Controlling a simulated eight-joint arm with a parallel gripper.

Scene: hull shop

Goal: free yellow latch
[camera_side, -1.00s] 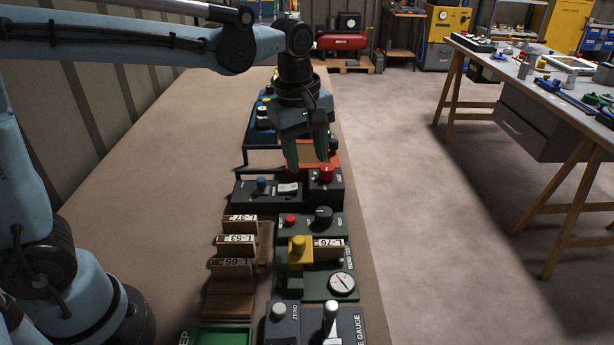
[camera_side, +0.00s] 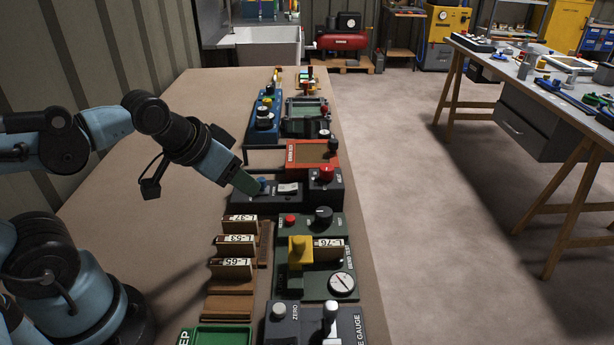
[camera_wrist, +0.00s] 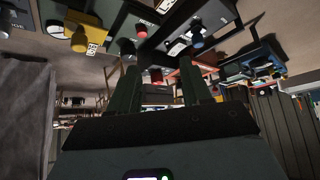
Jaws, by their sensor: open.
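The yellow latch (camera_side: 300,250) stands on a green panel (camera_side: 318,285) in the side view, beside a pale label plate reading L-76 (camera_side: 327,249). It also shows at the upper left of the wrist view (camera_wrist: 79,38). My gripper (camera_side: 250,188) is open with nothing visible between its fingers. In the side view it points down and right, close to the blue knob on the black box, behind and left of the latch. I cannot tell whether it touches the knob. In the wrist view both fingers (camera_wrist: 160,85) stand apart.
The black box (camera_side: 300,198) carries a blue knob, a white switch and a red button (camera_side: 326,174). Tagged wooden blocks (camera_side: 235,245) stand left of the green panel. A gauge box (camera_side: 315,325) lies in front.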

